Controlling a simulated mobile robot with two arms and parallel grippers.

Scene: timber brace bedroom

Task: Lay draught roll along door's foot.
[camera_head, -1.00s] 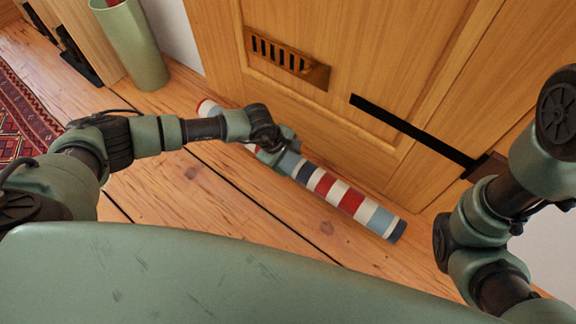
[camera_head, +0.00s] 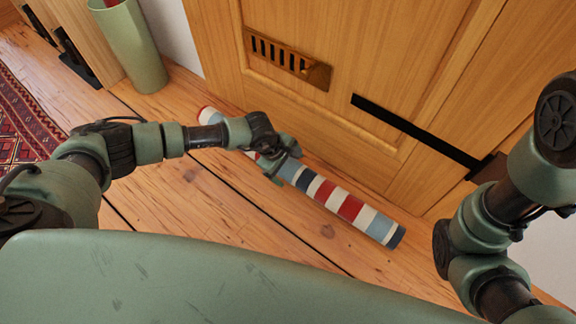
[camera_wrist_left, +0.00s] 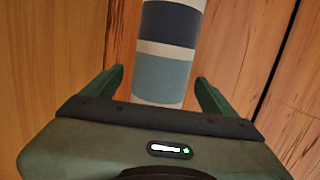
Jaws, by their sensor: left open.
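The draught roll (camera_head: 350,208), striped red, white, blue and navy, lies on the floorboards along the foot of the wooden door (camera_head: 330,120), slightly slanted to it. A narrow strip of floor seems to show between them. My left gripper (camera_head: 278,172) is over the roll's middle and hides part of it. In the left wrist view the roll (camera_wrist_left: 163,75) runs between my two green fingers (camera_wrist_left: 160,92), which stand apart on either side of it. Of my right arm only links show at the right edge; its gripper is out of view.
A green cylindrical bin (camera_head: 132,45) stands at the upper left, beside a wooden piece of furniture. A patterned red rug (camera_head: 22,115) lies at the far left. The door has a brass vent (camera_head: 287,58) and a black bar (camera_head: 415,130). Floorboards in front of the roll are clear.

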